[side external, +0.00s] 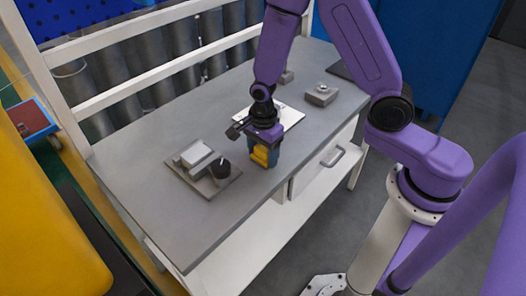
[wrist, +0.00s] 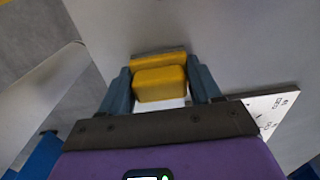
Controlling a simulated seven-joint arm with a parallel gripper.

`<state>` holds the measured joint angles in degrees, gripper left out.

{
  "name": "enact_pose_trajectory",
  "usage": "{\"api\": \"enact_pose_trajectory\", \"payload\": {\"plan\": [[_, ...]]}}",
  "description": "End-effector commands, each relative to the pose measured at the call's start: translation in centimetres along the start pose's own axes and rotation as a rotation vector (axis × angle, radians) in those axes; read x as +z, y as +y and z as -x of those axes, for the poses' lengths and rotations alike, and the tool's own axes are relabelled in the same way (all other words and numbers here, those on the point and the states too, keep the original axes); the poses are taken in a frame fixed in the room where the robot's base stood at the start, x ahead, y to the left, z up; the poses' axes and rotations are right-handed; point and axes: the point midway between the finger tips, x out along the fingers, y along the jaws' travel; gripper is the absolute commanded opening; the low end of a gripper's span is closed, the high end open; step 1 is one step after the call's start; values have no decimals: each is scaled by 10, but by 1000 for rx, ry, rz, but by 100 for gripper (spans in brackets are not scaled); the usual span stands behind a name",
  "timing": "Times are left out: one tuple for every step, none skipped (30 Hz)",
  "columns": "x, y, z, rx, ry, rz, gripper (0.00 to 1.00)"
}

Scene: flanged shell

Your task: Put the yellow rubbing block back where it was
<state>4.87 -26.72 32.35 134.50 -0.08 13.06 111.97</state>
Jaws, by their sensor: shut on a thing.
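The yellow rubbing block (side external: 262,157) is between the fingers of my gripper (side external: 264,160), near the front edge of the workbench. In the wrist view the yellow block (wrist: 160,84) sits between the two blue-grey fingers of my gripper (wrist: 161,88), which are shut on its sides. A darker yellow-brown strip shows along its far edge. I cannot tell whether the block touches the bench top or hangs just above it.
A grey plate (side external: 213,187) with a block-shaped fixture and a dark knob lies left of my gripper. A white printed sheet (side external: 291,115) lies behind it and shows in the wrist view (wrist: 278,104). A small grey box (side external: 322,94) stands farther right. The bench top (side external: 150,150) is clear at left.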

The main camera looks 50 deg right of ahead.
Motion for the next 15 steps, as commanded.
{"api": "enact_pose_trajectory", "payload": {"plan": [[0,0,0,0,0,0,35],[0,0,0,0,0,0,35],[0,0,0,0,0,0,35],[0,0,0,0,0,0,35],[0,0,-1,0,0,0,35],[0,0,-2,0,0,0,35],[0,0,-3,0,0,0,35],[0,0,-3,-1,0,0,66],[0,0,-3,-1,0,0,80],[0,0,-3,-1,0,0,89],[0,0,-3,-1,0,0,89],[0,0,-3,-1,0,0,89],[0,0,-3,-1,0,0,89],[0,0,-3,-1,0,0,89],[0,0,-3,-1,0,0,89]]}}
